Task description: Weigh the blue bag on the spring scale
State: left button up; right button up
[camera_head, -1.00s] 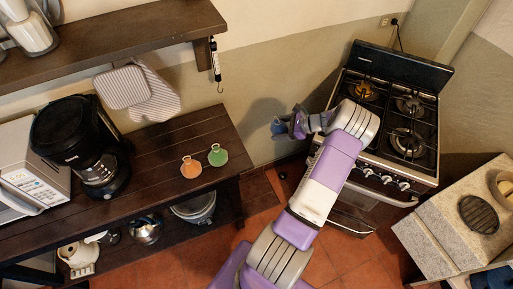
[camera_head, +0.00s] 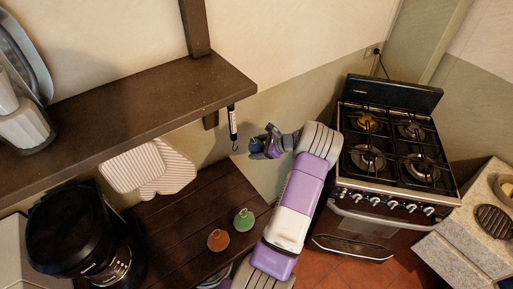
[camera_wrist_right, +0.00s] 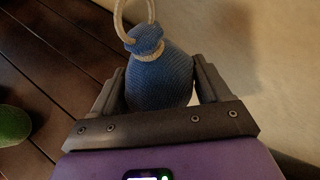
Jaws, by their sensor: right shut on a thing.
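The blue bag (camera_wrist_right: 160,75) is a small knitted sack with a cord loop (camera_wrist_right: 118,12) standing up from its tied neck. My right gripper (camera_wrist_right: 163,88) is shut on the bag, with one finger on each side of it. In the head view the right gripper (camera_head: 270,144) holds the bag (camera_head: 256,146) up in the air, just right of and slightly below the spring scale. The spring scale (camera_head: 232,122) is a thin black-and-white tube hanging from the shelf end, with a hook (camera_head: 235,147) at its bottom. The loop and hook look apart. My left gripper is not in view.
The wall shelf (camera_head: 150,95) is above and left of the gripper. Below, a dark table (camera_head: 180,210) carries an orange bag (camera_head: 218,240), a green bag (camera_head: 243,220) and a black coffee maker (camera_head: 75,235). A stove (camera_head: 390,150) stands at right.

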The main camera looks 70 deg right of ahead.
jog(key=shift+r, duration=0.1)
jog(key=shift+w+a, duration=0.4)
jog(key=shift+a, duration=0.2)
jog(key=shift+w+a, duration=0.35)
jog(key=shift+a, duration=0.25)
jog(key=shift+w+a, duration=0.4)
jog(key=shift+a, duration=0.25)
jog(key=shift+a, duration=0.1)
jog(key=shift+w+a, duration=0.25)
jog(key=shift+a, duration=0.1)
jog(key=shift+a, duration=0.1)
jog(key=shift+w+a+f+b, duration=0.2)
jog(key=shift+w+a+b, duration=0.1)
jog(key=shift+a+b, duration=0.1)
